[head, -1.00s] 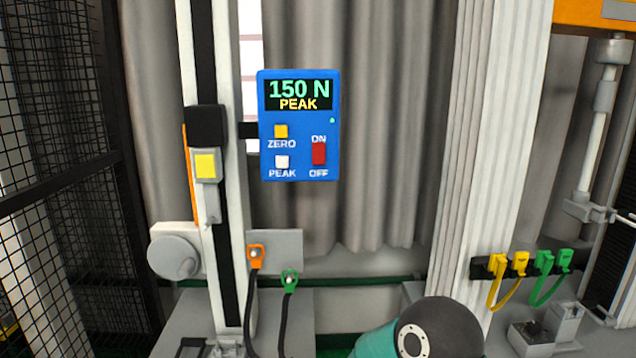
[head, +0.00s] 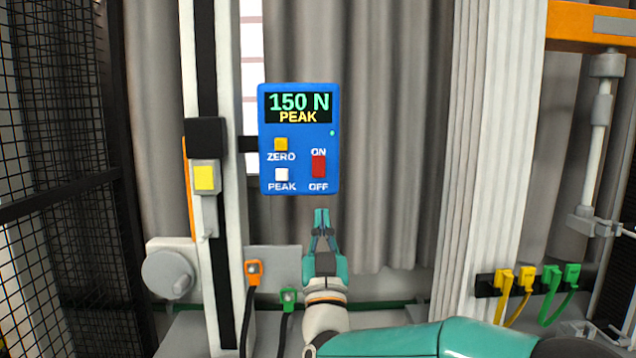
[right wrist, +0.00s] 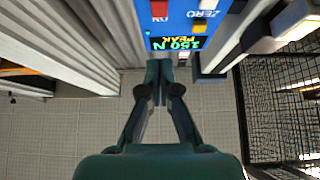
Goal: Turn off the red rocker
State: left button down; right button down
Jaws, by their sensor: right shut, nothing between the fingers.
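The red rocker (head: 318,166) sits on the lower right of the blue display box (head: 299,190), between the labels ON above and OFF below. The screen (head: 299,108) reads "150 N PEAK", and a small green light shows at the box's right edge. My right gripper (head: 321,211) is shut and empty, pointing up just below the box, under the OFF label and apart from it. In the right wrist view the picture is upside down; the shut fingers (right wrist: 158,68) point toward the box, and the rocker (right wrist: 159,10) shows at the top edge. My left gripper is not in view.
A yellow button (head: 281,144) and a white button (head: 281,174) sit left of the rocker. The upright rail (head: 228,260) with a yellow-marked carriage stands left of the box. Orange and green cable clips (head: 288,298) hang below. Grey curtain lies behind, with free room right of the box.

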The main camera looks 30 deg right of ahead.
aim_at(319, 169)
jog(key=p+x, duration=0.1)
jog(key=x, duration=0.3)
jog(key=f+p+x, duration=0.1)
jog(key=p+x, duration=0.1)
jog(key=x, duration=0.2)
jog(key=w+p+x, duration=0.1)
jog(key=p+x, duration=0.1)
jog(key=x, duration=0.1)
jog(key=shift+w+d, duration=0.3)
jog(key=shift+d, duration=0.15)
jog(key=shift+w+d+f, duration=0.2)
jog(key=shift+w+d, duration=0.05)
jog(key=shift+w, duration=0.25)
jog(key=shift+d+f, duration=0.1)
